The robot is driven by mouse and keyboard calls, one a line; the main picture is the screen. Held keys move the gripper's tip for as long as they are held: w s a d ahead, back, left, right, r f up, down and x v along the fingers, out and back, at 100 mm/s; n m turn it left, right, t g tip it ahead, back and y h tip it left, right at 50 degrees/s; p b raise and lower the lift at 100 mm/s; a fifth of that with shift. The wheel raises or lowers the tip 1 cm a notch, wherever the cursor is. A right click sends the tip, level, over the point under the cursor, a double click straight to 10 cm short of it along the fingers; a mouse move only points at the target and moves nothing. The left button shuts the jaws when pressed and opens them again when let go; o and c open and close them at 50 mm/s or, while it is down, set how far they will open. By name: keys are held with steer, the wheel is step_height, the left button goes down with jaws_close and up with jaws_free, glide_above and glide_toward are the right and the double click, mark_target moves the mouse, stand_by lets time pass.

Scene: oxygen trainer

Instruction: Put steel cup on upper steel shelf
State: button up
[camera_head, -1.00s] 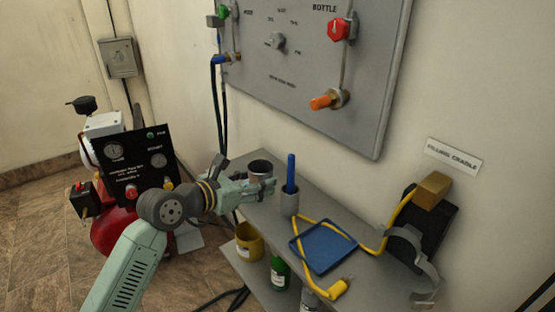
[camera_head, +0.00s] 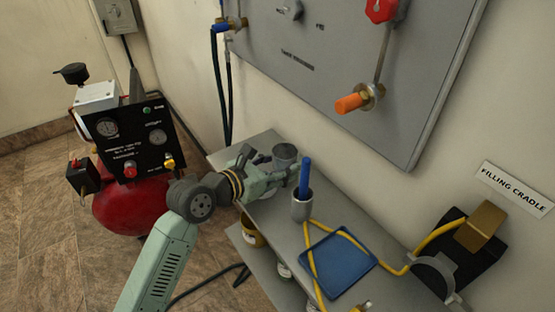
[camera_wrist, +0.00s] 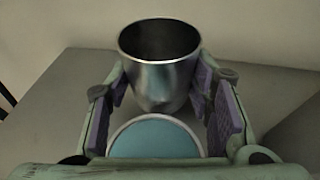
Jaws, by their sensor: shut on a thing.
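The steel cup (camera_head: 285,152) is near the far end of the upper steel shelf (camera_head: 256,228), close to the wall, in the head view. My gripper (camera_head: 281,170) is around it, shut on its sides. In the wrist view the cup (camera_wrist: 160,75) stands upright between the purple finger pads of my gripper (camera_wrist: 160,88), its dark open mouth showing. The grey shelf top (camera_wrist: 65,95) shows behind and beside it. I cannot tell whether the cup's base touches the shelf.
A steel holder (camera_head: 302,208) with a blue stick (camera_head: 305,176) stands just right of my gripper. A blue tray (camera_head: 340,267) and a yellow hose (camera_head: 392,267) lie farther right. A grey panel (camera_head: 345,60) hangs above. A red compressor (camera_head: 125,205) stands left on the floor.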

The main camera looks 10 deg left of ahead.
steer(key=shift+f, duration=0.25)
steer(key=shift+r, duration=0.1)
steer(key=shift+f+b, duration=0.2)
steer(key=shift+b, duration=0.1)
steer(key=o, duration=1.3)
steer(key=shift+r, duration=0.1)
steer(key=shift+s+r, duration=0.1)
